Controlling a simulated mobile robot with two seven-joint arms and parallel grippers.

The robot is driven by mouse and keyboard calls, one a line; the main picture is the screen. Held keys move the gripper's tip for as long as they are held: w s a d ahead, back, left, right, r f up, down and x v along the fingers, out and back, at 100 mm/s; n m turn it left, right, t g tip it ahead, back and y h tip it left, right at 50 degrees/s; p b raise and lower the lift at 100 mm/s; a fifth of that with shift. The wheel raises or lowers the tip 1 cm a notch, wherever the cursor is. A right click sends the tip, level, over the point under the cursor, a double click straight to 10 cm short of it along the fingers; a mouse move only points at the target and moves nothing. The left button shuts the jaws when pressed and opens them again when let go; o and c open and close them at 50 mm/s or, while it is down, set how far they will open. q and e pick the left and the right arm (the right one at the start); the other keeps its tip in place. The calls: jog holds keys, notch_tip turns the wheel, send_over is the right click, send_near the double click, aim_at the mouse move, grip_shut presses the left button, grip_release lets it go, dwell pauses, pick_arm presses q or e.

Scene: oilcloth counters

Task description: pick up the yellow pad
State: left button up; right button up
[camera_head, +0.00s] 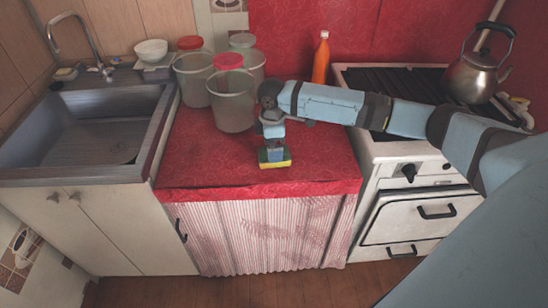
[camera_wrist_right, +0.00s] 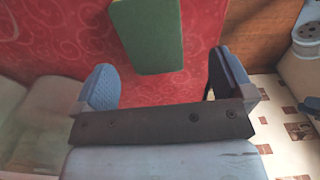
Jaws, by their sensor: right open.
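The yellow pad (camera_head: 275,164) lies on the red oilcloth counter near its front edge; it has a yellow side and a green top. In the right wrist view the pad (camera_wrist_right: 148,36) shows only its green face, cut off by the top edge. My right gripper (camera_head: 273,152) points down just above the pad in the head view. In the wrist view the right gripper (camera_wrist_right: 162,84) has its fingers wide apart with nothing between them; the pad lies beyond the fingertips. I cannot tell the exact gap. My left gripper is in neither view.
Several clear canisters (camera_head: 232,100), some with red lids, stand behind and left of the pad. An orange bottle (camera_head: 321,58) stands at the back. A sink (camera_head: 85,125) is at left, a stove (camera_head: 385,150) with a kettle (camera_head: 474,74) at right. The front left counter is clear.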

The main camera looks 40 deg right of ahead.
jog(key=f, duration=0.3)
jog(key=f+b, duration=0.1)
jog(key=f, duration=0.1)
jog(key=shift+w+d+f, duration=0.1)
jog(key=shift+w+d, duration=0.1)
jog(key=shift+d, duration=0.2)
jog(key=shift+c, duration=0.5)
jog(key=c, duration=0.9)
